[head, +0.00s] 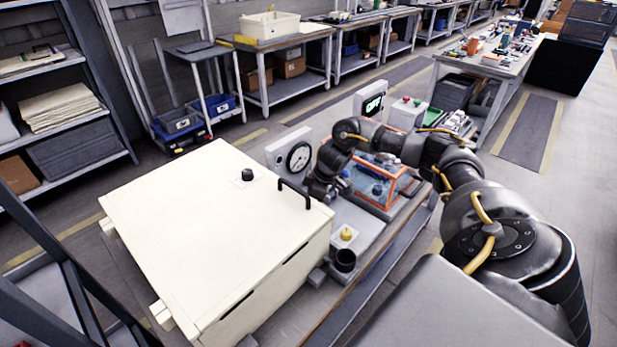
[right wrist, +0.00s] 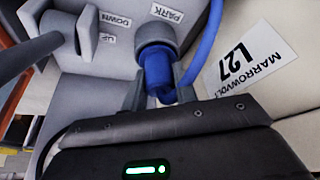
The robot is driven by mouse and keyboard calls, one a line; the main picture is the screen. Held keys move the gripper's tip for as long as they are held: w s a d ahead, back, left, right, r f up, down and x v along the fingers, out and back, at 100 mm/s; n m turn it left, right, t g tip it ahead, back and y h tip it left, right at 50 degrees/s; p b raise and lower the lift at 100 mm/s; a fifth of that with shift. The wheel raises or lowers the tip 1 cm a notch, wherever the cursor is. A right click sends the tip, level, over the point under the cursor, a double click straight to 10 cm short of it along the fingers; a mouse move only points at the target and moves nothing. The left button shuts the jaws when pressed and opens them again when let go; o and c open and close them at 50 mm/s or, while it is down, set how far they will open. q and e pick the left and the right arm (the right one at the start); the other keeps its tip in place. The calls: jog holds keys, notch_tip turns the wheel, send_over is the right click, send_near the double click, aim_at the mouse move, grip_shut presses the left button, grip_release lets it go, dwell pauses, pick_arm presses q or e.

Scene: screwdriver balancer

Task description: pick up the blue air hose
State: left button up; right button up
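The blue air hose (right wrist: 207,35) shows in the right wrist view. Its blue end piece sits below a dark round holder (right wrist: 156,32) beside the PARK label, and the hose curves up to the right. My right gripper (right wrist: 162,82) has one finger on each side of the blue end piece. The fingers are close to it, but I cannot tell whether they press on it. In the head view my right gripper (head: 322,188) is beside the dial gauge, and my arm hides much of the spot. My left gripper is not in view.
A large cream cabinet (head: 200,225) with a black handle (head: 294,192) stands left of my right gripper. A dial gauge (head: 298,157) is behind it, and an orange-edged clear box (head: 383,183) is to the right.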

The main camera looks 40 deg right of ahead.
jog(key=shift+c, duration=1.2)
jog(key=shift+r, duration=0.15)
notch_tip(320, 180, up, 9)
jog(key=shift+r+b, duration=0.1)
jog(key=shift+b, duration=0.7)
jog(key=shift+r, duration=0.3)
